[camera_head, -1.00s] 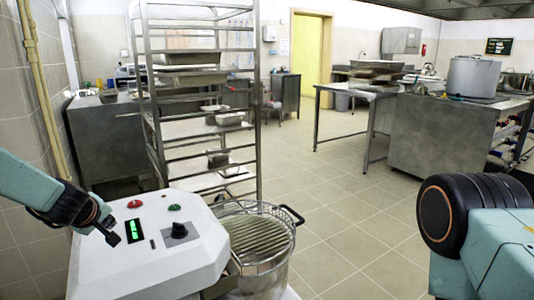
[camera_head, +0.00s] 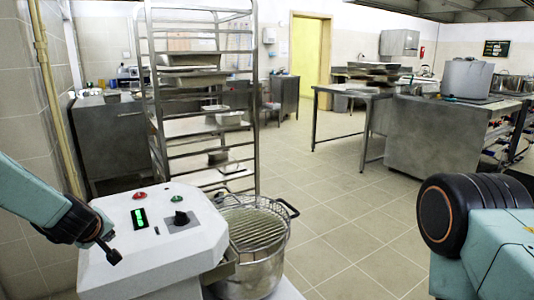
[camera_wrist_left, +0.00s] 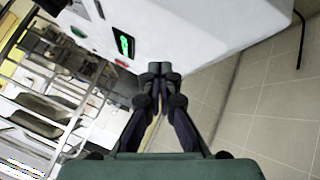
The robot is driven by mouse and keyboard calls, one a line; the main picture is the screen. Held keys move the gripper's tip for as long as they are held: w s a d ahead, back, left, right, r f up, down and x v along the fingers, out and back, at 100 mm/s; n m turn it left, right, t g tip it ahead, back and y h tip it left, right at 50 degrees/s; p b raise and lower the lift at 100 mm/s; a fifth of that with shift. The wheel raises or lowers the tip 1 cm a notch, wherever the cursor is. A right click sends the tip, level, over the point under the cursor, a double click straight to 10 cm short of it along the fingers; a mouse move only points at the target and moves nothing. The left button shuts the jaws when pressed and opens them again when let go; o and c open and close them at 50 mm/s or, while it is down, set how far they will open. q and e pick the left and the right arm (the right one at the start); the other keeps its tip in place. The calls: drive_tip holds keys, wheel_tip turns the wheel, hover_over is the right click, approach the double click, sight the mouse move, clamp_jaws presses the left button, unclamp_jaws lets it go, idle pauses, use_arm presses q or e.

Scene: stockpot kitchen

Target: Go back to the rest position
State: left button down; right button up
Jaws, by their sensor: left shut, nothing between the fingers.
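My left gripper (camera_head: 112,255) is shut and empty, held at the left edge of a white machine's control panel in the head view. In the left wrist view its fingertips (camera_wrist_left: 160,70) meet in front of the machine's white housing (camera_wrist_left: 200,30). I cannot tell whether they touch it. The white machine (camera_head: 150,255) has a red button, a green button, a lit green display (camera_head: 140,219) and a black knob (camera_head: 180,219). My right arm's upper part shows at the lower right of the head view, but its gripper is out of view.
A steel bowl with a wire guard (camera_head: 255,250) sits right of the panel. A tall rack (camera_head: 200,110) with trays stands behind. A steel counter (camera_head: 430,140) bears a large stockpot (camera_head: 467,77). The tiled floor (camera_head: 345,215) in the middle is clear.

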use_arm(q)
drive_tip(key=s+d+f+m, duration=0.1)
drive_tip(key=s+f, duration=0.1)
drive_tip(key=s+d+f, duration=0.2)
drive_tip(key=s+d+f+m+g, duration=0.1)
drive_tip(key=s+f, duration=0.1)
drive_tip(key=f, duration=0.1)
drive_tip(key=shift+d+f+m, duration=0.1)
drive_tip(key=shift+d+m, duration=0.05)
drive_tip(key=shift+m, duration=0.15)
drive_tip(key=s+d+f+m+g+h, duration=0.1)
drive_tip(key=s+d+f, duration=0.3)
drive_tip(key=s, duration=0.9)
drive_tip(key=s+d+f+m+g+h, duration=0.1)
drive_tip(key=s+d+f+m+g, duration=0.3)
drive_tip(key=s, duration=0.9)
drive_tip(key=s+d+f+m+g+h, duration=0.1)
drive_tip(key=s+d+f, duration=0.4)
drive_tip(key=s, duration=0.8)
wheel_tip(320, 180, down, 2)
drive_tip(key=shift+d+f+m+g+p, duration=0.1)
drive_tip(key=shift+d+m+g+p, duration=0.2)
drive_tip(key=shift+m+g, duration=0.65)
